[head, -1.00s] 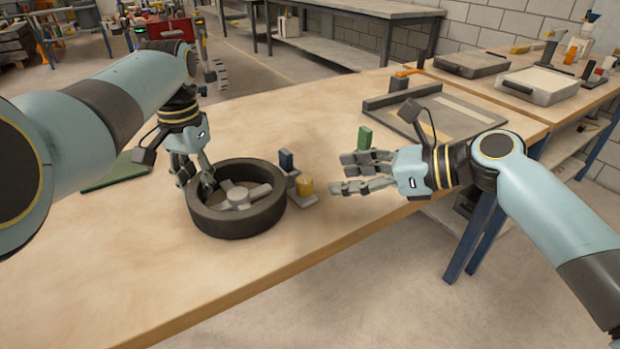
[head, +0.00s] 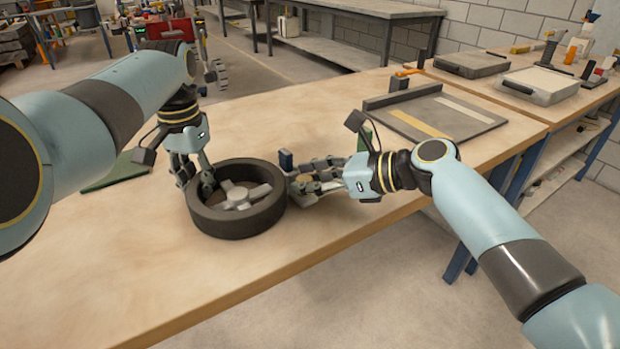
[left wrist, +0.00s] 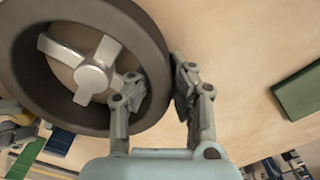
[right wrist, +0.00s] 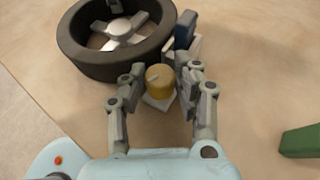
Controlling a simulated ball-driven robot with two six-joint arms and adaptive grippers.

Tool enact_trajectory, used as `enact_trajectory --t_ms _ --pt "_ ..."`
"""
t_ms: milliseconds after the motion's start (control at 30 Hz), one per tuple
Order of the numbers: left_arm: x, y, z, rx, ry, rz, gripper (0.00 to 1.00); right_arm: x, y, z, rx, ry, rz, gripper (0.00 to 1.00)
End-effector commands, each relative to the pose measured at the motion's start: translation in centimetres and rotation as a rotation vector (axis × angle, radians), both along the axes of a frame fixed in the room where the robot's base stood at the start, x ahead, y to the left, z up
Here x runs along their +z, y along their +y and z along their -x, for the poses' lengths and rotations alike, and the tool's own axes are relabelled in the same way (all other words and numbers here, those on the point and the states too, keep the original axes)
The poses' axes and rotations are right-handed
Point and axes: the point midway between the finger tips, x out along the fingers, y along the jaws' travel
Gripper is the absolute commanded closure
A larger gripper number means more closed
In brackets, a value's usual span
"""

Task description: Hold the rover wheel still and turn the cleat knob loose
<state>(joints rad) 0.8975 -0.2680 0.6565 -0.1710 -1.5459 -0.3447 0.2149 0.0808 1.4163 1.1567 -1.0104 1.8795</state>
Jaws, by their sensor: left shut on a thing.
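The rover wheel (head: 238,222), a dark tyre with a light grey spoked hub, lies flat on the workbench. My left gripper (head: 194,182) is shut on its left rim, one finger inside and one outside; the left wrist view shows the wheel (left wrist: 150,50) between the fingers. The yellow cleat knob (right wrist: 160,79) sits on a small grey base right of the wheel, by a blue upright block (right wrist: 185,30). My right gripper (right wrist: 160,75) is open, its fingers on either side of the knob, with narrow gaps showing.
A grey tray-like board (head: 470,122) lies at the back right of the bench (head: 130,255). A green block (right wrist: 300,141) stands just behind my right gripper. A flat green piece (head: 112,175) lies left of the wheel. The front of the bench is clear.

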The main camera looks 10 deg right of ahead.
Motion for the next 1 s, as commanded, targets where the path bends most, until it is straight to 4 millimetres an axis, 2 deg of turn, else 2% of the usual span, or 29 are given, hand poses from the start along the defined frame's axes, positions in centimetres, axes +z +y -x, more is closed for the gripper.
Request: enact_trajectory --t_ms 33,200,333,600,867,900,1000 --pt "0.04 0.02 -0.04 0.001 -0.001 0.000 1.00 0.00 -0.01 0.01 0.000 0.000 0.000 0.81" --pt "0.04 0.02 -0.04 0.001 -0.001 0.000 1.00 0.00 -0.02 0.01 0.000 0.000 0.000 1.00" --pt "0.04 0.03 -0.04 0.001 -0.001 0.000 1.00 0.04 -0.11 -0.17 0.036 0.001 0.002 1.00" --pt "0.05 0.02 -0.05 0.000 -0.001 0.000 1.00 0.00 -0.20 -0.25 0.220 0.002 0.000 1.00" --pt "0.04 0.05 -0.04 0.001 -0.001 0.000 1.00 -0.01 -0.17 -0.18 0.229 0.001 -0.001 1.00" --pt "0.04 0.05 -0.04 0.001 -0.001 0.000 1.00 -0.01 -0.17 -0.18 0.229 0.001 -0.001 0.69" --pt "0.04 0.05 -0.05 0.001 -0.001 0.000 1.00 0.00 -0.17 -0.19 0.229 0.001 -0.001 0.56"
